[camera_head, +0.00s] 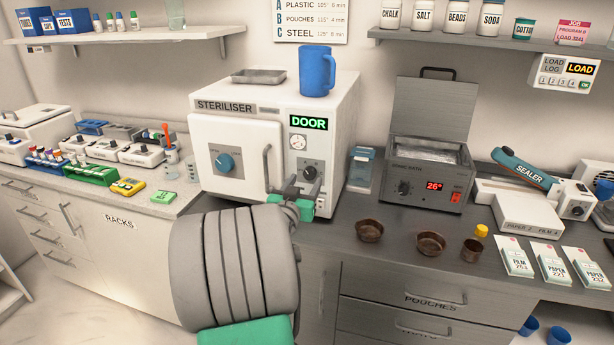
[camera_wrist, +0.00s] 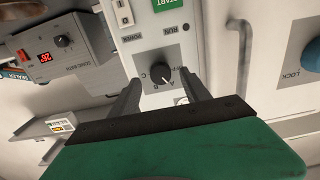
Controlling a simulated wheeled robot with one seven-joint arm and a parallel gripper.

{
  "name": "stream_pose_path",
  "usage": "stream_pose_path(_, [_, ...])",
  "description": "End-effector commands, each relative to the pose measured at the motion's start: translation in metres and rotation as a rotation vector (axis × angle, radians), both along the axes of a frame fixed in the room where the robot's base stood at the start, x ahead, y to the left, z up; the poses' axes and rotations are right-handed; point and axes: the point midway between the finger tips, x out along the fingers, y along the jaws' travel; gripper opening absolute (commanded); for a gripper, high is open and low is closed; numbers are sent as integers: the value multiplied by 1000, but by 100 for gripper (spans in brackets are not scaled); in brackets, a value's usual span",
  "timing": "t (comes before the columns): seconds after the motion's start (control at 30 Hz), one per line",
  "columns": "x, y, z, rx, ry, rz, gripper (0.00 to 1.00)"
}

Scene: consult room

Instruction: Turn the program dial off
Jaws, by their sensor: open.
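The program dial (camera_head: 310,173) is a dark round knob on a grey plate, low on the right panel of the white steriliser (camera_head: 236,137). In the wrist view, the dial (camera_wrist: 161,75) shows upside down with letters A, B, C and what looks like OFF around it. I cannot clearly tell which mark it points to. My gripper (camera_head: 303,188) is in front of the panel, just below the dial. In the wrist view, my gripper (camera_wrist: 160,88) is open and empty, with one dark finger on each side of the dial. Contact cannot be made out.
A vertical door handle (camera_head: 267,168) stands left of the dial, and a blue lock knob (camera_head: 225,163) is further left. The display (camera_head: 312,123) reads DOOR. A blue mug (camera_head: 316,72) and metal tray (camera_head: 259,76) sit on top. A sonic bath (camera_head: 427,180) stands right.

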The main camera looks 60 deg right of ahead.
Motion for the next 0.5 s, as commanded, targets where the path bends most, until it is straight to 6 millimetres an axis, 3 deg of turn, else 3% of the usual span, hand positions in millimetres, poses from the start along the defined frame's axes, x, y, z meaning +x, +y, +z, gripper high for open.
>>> stream_pose_path(0.2, [4, -26, 1, 1, 0, 0, 55])
stream_pose_path(0.43, [5, -27, 0, 0, 0, 2, 55])
stream_pose_path(0.5, [5, -27, 0, 0, 0, 2, 50])
